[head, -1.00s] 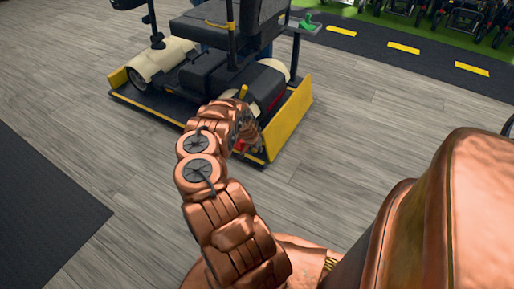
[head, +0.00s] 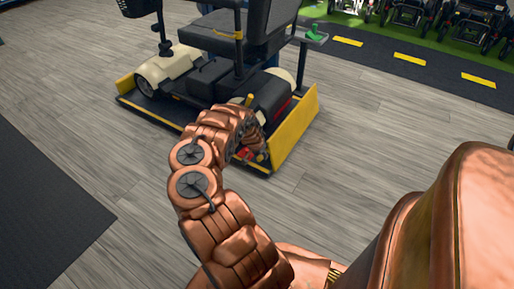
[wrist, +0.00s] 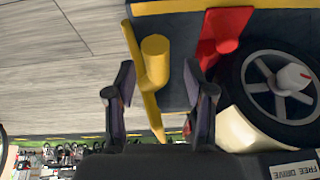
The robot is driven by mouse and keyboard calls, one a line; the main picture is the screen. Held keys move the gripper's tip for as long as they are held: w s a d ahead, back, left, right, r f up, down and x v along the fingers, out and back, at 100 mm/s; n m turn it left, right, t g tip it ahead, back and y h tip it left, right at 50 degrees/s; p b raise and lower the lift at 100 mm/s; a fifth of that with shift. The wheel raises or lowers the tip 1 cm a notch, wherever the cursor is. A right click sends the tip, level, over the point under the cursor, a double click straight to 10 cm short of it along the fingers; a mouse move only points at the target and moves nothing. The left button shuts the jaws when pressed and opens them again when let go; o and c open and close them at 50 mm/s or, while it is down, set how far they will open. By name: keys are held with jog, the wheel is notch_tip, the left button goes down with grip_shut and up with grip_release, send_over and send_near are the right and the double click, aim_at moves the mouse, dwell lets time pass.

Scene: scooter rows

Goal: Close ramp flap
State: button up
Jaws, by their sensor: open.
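A yellow ramp flap (head: 297,127) stands steeply raised along the right end of the dark platform that bears a mobility scooter (head: 215,75). My gripper (head: 257,150) is low at the platform's near right corner, partly hidden by my copper arm. In the wrist view my gripper (wrist: 158,82) is open. A yellow cylindrical knob (wrist: 155,58) on a narrow yellow bar (wrist: 137,45) shows between and beyond its fingers. I cannot tell whether the fingers touch it.
A red wedge-shaped part (wrist: 222,38) and a scooter wheel (wrist: 275,85) lie close right of the fingers in the wrist view. Grey plank floor (head: 380,150) is clear right of the platform. Parked wheelchairs (head: 470,25) stand at the back right.

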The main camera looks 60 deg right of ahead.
jog(key=shift+v, duration=4.25)
jog(key=shift+a, duration=0.1)
